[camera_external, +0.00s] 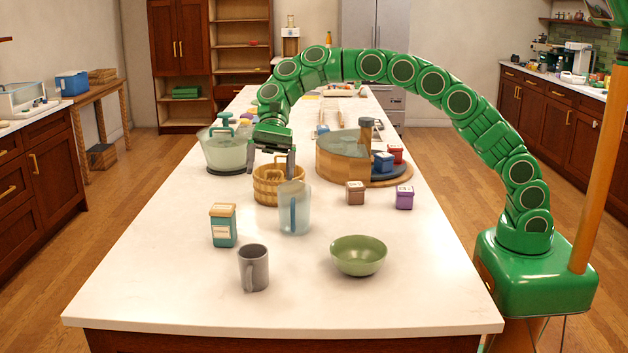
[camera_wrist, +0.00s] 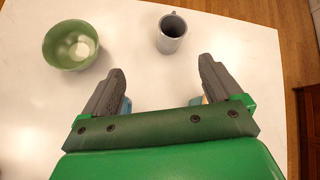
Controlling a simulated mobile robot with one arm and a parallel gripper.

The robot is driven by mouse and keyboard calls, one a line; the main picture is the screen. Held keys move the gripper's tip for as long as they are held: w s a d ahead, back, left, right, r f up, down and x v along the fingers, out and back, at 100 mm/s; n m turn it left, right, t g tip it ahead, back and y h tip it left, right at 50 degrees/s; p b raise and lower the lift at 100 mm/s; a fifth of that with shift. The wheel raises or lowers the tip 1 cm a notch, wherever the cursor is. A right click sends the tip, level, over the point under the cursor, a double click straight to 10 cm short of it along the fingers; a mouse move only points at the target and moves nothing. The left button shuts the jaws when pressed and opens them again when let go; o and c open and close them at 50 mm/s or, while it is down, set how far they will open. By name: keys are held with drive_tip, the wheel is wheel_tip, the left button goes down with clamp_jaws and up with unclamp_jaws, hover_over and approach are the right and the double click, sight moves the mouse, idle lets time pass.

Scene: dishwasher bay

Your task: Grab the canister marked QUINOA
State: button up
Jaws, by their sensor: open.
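Several small lidded canisters stand on the island, and I cannot read QUINOA on any label. A teal canister (camera_external: 222,228) with a tan lid stands front left. A brown canister (camera_external: 355,194) and a purple canister (camera_external: 404,198) stand to the right. A blue canister (camera_external: 382,163) and a red canister (camera_external: 396,152) are on a dark round tray (camera_external: 405,175) behind them. My gripper (camera_external: 274,160) is open and empty above the wooden basket, apart from every canister. In the wrist view, its fingers (camera_wrist: 161,72) are spread, with bluish things partly hidden behind them.
A wooden basket (camera_external: 268,193) and translucent pitcher (camera_external: 294,212) stand below and in front of my gripper. A grey mug (camera_external: 254,270) and green bowl (camera_external: 358,257) are nearer the front. A glass pot (camera_external: 226,155) and large wooden tub (camera_external: 330,165) flank the gripper. The front right counter is clear.

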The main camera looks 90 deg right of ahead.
drive_tip(key=w+d+f+m+y, duration=0.2)
drive_tip(key=w+d+f, duration=0.15)
drive_tip(key=w, duration=0.45)
drive_tip(key=m+t+y, duration=0.1)
drive_tip(key=m, duration=0.1)
approach(221, 215)
drive_tip(key=shift+w+a+f, duration=0.1)
drive_tip(key=shift+a+f, duration=0.55)
drive_tip(key=shift+f, duration=0.05)
drive_tip(key=shift+w+d+f+m, duration=0.15)
drive_tip(key=shift+d+f+m, duration=0.15)
drive_tip(key=shift+f, duration=0.1)
drive_tip(key=shift+y, duration=0.3)
drive_tip(key=shift+f+x, duration=0.2)
drive_tip(key=shift+x, duration=3.7)
drive_tip(key=shift+d, duration=0.1)
drive_tip(key=c, duration=1.2)
